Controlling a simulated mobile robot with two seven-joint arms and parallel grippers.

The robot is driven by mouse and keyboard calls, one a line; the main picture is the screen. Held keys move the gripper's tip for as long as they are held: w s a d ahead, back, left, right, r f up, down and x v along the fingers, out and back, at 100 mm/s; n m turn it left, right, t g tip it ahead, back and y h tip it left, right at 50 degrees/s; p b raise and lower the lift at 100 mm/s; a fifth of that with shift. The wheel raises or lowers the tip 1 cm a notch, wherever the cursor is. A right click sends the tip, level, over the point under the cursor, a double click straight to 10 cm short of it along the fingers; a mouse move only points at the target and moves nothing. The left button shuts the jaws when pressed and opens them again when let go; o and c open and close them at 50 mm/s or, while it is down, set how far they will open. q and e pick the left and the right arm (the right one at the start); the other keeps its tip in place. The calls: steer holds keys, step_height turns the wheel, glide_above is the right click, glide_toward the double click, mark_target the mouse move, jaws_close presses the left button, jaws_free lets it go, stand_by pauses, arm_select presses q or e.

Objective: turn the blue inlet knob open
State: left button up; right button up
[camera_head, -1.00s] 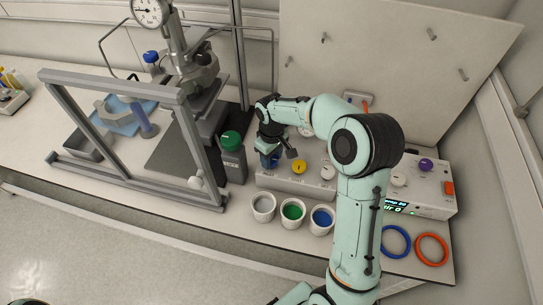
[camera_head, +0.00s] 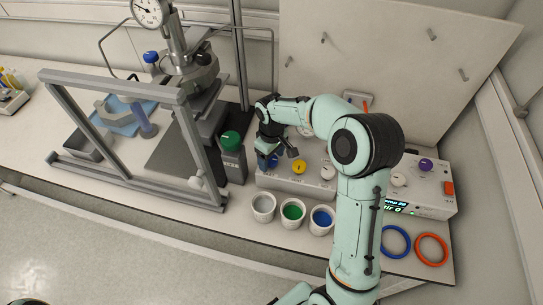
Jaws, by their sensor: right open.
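The blue inlet knob (camera_head: 272,161) sits at the left end of a white control box (camera_head: 312,186). It shows partly below my right gripper (camera_head: 273,150). The gripper points down over the knob with its fingers apart, one dark finger sticking out to the right. Whether the fingers touch the knob cannot be told from here. A yellow knob (camera_head: 299,167) and a white knob (camera_head: 327,172) stand further right on the same box. My left gripper is not in view.
Three cups, grey (camera_head: 263,207), green (camera_head: 292,213) and blue (camera_head: 321,220), stand in front of the box. A green-capped bottle (camera_head: 232,158) is close on the left. A metal frame (camera_head: 130,180) and reactor (camera_head: 190,70) stand further left. Blue (camera_head: 395,241) and orange (camera_head: 432,249) rings lie right.

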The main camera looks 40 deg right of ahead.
mark_target(271, 159)
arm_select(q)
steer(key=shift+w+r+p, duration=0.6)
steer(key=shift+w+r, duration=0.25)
arm_select(e)
step_height(271, 159, up, 13)
steer(key=shift+r, duration=0.2)
